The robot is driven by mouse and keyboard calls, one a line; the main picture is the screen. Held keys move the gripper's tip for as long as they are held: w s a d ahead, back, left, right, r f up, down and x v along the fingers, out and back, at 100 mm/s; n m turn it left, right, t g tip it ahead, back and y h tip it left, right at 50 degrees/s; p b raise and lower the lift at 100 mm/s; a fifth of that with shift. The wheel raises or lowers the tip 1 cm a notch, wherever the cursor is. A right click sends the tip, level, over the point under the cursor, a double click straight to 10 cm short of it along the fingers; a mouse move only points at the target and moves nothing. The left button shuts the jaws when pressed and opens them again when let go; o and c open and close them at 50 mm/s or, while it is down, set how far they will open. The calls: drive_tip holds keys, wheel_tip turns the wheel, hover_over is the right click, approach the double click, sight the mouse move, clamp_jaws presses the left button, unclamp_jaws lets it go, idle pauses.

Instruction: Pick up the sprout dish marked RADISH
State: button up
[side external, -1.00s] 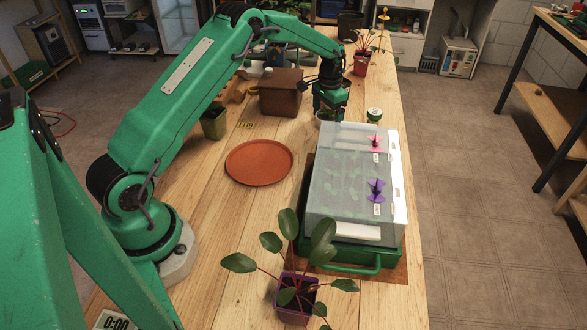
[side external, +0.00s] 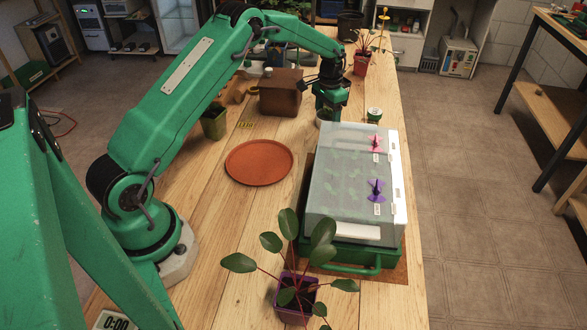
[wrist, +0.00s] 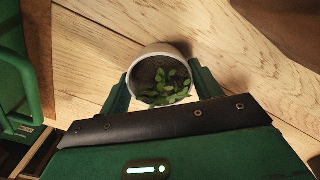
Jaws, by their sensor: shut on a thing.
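A round pale dish (wrist: 162,56) holding dark soil and small green sprouts sits between my gripper's two fingers in the wrist view. My gripper (wrist: 163,84) is shut on this dish, with a finger against each side. In the side external view my gripper (side external: 328,110) is at the far end of the wooden table, behind the clear-lidded tray. Only part of the dish (side external: 322,118) shows there below the fingers. No marking on the dish can be read in either view, so I cannot tell whether it says RADISH.
A green tray with a clear lid (side external: 345,200) stands just in front of my gripper. A brown box (side external: 281,92) and a terracotta plate (side external: 259,163) lie left. A potted plant (side external: 296,300) stands nearest.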

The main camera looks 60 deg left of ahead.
sight(328, 115)
drive_tip(key=shift+r, duration=5)
